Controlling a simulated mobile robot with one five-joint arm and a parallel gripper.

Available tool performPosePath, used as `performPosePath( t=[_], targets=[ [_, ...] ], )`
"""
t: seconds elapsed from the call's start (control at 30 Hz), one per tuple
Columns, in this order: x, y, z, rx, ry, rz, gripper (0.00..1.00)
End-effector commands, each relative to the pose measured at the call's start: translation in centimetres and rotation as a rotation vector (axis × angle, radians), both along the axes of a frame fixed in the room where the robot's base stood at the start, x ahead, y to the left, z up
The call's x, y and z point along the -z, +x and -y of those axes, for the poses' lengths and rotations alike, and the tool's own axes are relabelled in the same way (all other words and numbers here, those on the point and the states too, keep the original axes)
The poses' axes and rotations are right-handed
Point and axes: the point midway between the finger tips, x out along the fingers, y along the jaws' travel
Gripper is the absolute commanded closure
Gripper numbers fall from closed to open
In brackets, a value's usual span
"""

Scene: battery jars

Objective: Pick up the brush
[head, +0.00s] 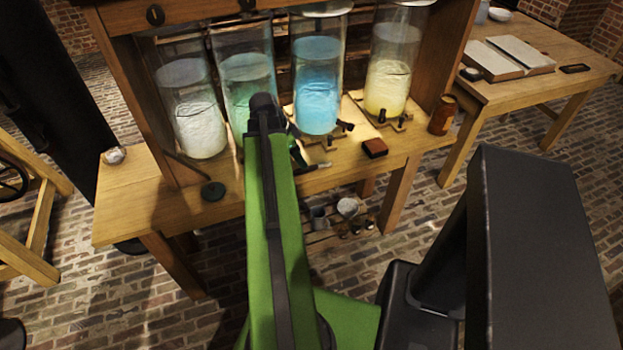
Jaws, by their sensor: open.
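A small slim object with a dark handle and a pale tip lies near the front edge of the wooden bench, just right of my green arm; it looks like the brush (318,166). Its left end is close to a dark green piece beside my arm, and I cannot tell whether they touch. My arm reaches forward over the bench and ends in a black joint in front of the second jar. The jaws of my gripper cannot be made out, as my own arm hides what lies beyond that joint.
Tall glass jars with white (200,130), teal (240,85), blue (317,90) and yellow (388,85) contents stand along the bench (125,205). A dark red block (374,148), a brown jar (442,115) and a rod with a black disc (213,191) are near the front.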

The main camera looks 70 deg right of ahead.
Motion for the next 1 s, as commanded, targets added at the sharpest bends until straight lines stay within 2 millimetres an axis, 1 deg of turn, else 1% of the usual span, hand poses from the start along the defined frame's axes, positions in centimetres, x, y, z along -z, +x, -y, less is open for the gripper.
performPosePath(
  t=[0.03,0.17,0.27,0.5,0.53,0.6,0.73,1.0],
  targets=[
    [1.0,-0.2,0.2,0.0,0.0,0.0,0.56],
    [0.8,-0.3,0.2,-0.001,0.0,0.0,0.56],
    [1.4,-0.4,0.4,0.0,0.0,0.0,0.56],
    [5.4,-1.2,1.4,0.002,0.0,0.0,0.56],
    [5.7,-1.3,1.5,0.002,0.0,0.0,0.56],
    [5.9,-1.5,1.6,0.001,0.0,0.0,0.56],
    [5.6,-1.6,1.6,0.0,0.001,-0.001,0.56],
    [5.7,-1.6,1.6,0.001,0.0,0.0,0.56]
  ],
)
